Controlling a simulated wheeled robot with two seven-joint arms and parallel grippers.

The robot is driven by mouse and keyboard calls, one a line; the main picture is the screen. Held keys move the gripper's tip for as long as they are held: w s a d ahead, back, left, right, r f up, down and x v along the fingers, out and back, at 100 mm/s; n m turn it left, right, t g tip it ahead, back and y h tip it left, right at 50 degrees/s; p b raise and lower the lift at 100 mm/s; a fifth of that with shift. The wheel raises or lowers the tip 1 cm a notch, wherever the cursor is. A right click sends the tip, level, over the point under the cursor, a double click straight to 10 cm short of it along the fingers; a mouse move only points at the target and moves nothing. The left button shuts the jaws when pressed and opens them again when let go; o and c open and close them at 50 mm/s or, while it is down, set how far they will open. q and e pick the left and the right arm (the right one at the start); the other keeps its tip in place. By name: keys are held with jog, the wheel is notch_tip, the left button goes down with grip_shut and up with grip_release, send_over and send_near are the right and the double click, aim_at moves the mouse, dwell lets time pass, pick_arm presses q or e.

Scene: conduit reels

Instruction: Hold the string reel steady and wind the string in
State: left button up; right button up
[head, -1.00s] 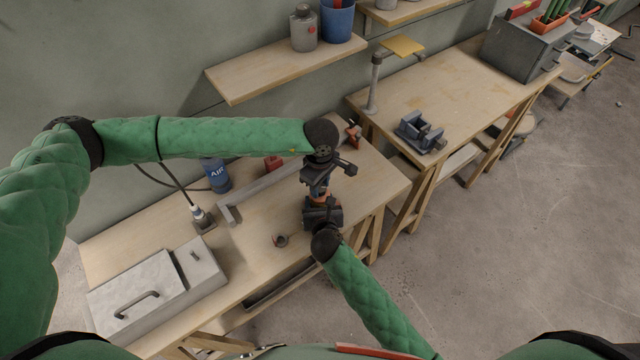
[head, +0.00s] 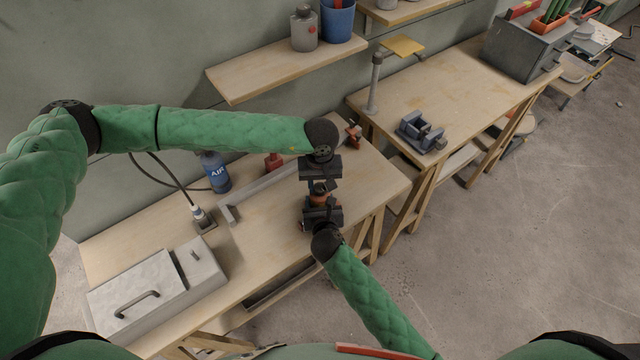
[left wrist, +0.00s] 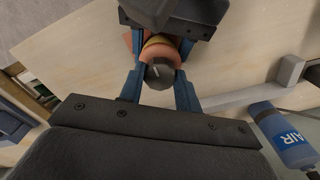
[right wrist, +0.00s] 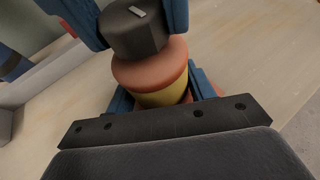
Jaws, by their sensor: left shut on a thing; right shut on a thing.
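The string reel (head: 320,198) is an orange spool standing on the bench between my two grippers. In the right wrist view it has an orange top flange (right wrist: 150,64), yellow winding (right wrist: 163,97) below it and a dark knob (right wrist: 135,32) on top. My left gripper (head: 320,180) comes from above; its blue fingers are shut on the knob (left wrist: 160,74). My right gripper (head: 321,208) is low at the reel's near side; its blue fingers (right wrist: 165,100) are shut around the reel's lower part. The contact there is partly hidden. No loose string can be made out.
A grey metal box (head: 155,290) lies at the bench's left end. A blue AIR bottle (head: 215,172), a grey angle bar (head: 262,190) and a red object (head: 273,162) stand behind. A second bench with a blue vise (head: 421,132) is at right.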

aim_at(320, 187)
pick_arm(q)
jog(key=shift+w+a+m, duration=0.1)
jog(key=shift+w+m, duration=0.05)
jog(key=shift+m, duration=0.35)
pick_arm(e)
jog(key=shift+f, duration=0.1)
pick_arm(q)
jog(key=o, duration=1)
jog(key=shift+r, duration=0.1)
notch_tip(320, 187, up, 12)
jog(key=shift+f, duration=0.1)
pick_arm(e)
jog(key=o, duration=1.2)
jog(key=shift+c, duration=0.2)
